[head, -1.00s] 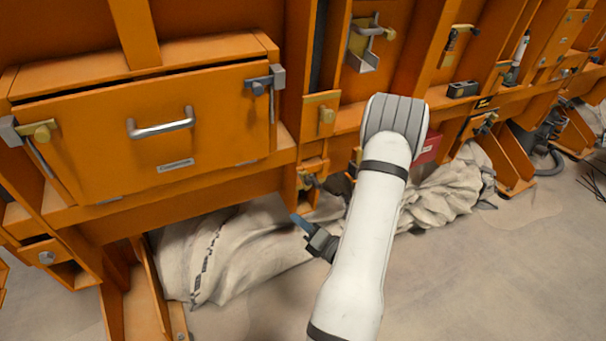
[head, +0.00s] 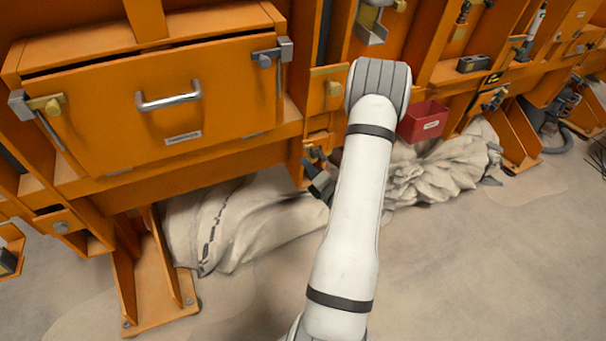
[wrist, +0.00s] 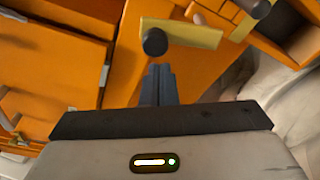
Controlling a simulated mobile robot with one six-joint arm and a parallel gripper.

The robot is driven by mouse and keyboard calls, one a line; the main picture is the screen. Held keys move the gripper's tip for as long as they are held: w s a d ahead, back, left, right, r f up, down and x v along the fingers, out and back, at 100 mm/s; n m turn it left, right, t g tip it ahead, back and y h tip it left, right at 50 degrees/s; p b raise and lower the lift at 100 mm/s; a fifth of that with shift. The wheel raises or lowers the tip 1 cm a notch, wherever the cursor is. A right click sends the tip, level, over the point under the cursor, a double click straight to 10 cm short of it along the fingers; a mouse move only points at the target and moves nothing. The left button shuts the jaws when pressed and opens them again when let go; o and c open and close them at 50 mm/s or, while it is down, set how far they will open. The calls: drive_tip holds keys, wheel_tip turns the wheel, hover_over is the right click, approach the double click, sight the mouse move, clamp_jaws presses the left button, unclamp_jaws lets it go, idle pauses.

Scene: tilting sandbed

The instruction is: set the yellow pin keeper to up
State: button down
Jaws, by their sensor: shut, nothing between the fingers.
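A yellow brass keeper bar (wrist: 192,33) with a dark round pin end (wrist: 155,42) sits on an orange panel in the wrist view, just beyond my fingertips. In the head view, my gripper (head: 307,166) is at the small orange bracket below the drawer's right end, and my arm partly hides that area. My gripper (wrist: 158,72) is shut and empty. Its tips point at the bar from below; I cannot tell whether they touch it.
An orange drawer (head: 110,110) with a silver handle (head: 168,95) is at left. A crumpled grey sack (head: 240,220) lies under the frame. A red box (head: 423,122) is right of my arm. Floor in front is clear.

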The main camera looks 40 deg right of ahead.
drive_tip(key=shift+s+d+r, duration=0.25)
drive_tip(key=shift+d+r, duration=0.05)
drive_tip(key=shift+d, duration=0.15)
drive_tip(key=shift+s+d+r+p, duration=0.25)
drive_tip(key=shift+d+r+p, duration=0.15)
drive_tip(key=shift+d, duration=0.2)
drive_tip(key=shift+f, duration=0.1)
